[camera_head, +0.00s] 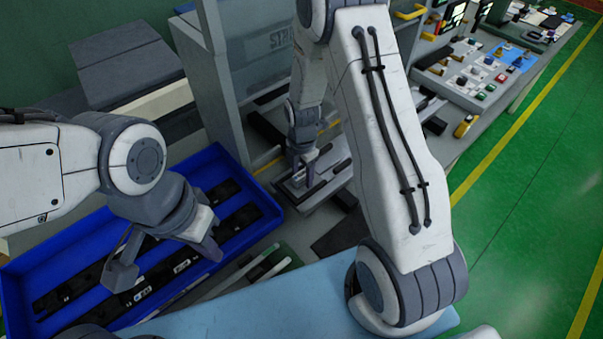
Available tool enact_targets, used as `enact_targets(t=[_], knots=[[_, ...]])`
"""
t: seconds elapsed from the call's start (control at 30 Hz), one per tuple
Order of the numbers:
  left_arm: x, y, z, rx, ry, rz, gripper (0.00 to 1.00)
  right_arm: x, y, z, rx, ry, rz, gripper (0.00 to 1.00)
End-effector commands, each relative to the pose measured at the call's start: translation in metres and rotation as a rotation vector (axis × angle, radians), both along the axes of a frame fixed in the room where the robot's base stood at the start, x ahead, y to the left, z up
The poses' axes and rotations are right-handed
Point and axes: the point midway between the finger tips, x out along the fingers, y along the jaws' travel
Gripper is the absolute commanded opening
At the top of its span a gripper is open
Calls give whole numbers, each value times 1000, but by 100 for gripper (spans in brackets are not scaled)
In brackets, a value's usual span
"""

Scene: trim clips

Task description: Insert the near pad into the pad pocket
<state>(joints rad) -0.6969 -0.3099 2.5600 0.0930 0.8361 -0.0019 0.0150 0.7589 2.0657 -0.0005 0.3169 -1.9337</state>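My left gripper (166,262) hangs over the blue tray (20,262) with its two fingers spread wide and nothing seen between them. My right gripper (300,182) points down at a grey fixture (338,182) beyond the tray. Its fingertips are small and partly hidden, so I cannot tell whether it holds anything. Dark bars lie on the fixture on both sides of that gripper. I cannot make out the near pad or the pad pocket with certainty.
The blue tray holds several black parts (235,222) in rows. A grey machine frame (205,85) stands behind the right gripper. A light blue surface (270,300) lies in front. A bench with controls (480,80) is at the right, beside green floor (530,200).

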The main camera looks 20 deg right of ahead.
Motion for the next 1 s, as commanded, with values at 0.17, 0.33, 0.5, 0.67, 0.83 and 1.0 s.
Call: enact_targets(t=[0.17, 0.33, 0.5, 0.67, 0.83, 1.0], knots=[[0, 0, 4, 0, 0, 0, 0, 0, 0, 6, 0, 0, 0, 59], [0, 0, -6, 0, 0, 0, 0, 2, 0, 23, 0, -8, 0, 59], [0, 0, -17, 0, 0, 2, 0, 2, 0, 57, 0, -9, 0, 59], [0, 0, -25, 0, 0, 4, 0, 1, 0, 89, 1, -7, 0, 59], [0, 0, -29, 0, 0, 5, 0, 1, 0, 114, 0, -3, 0, 59], [0, 0, -30, 0, 0, 5, 0, -4, 8, 127, 2, -2, -27, 59]])
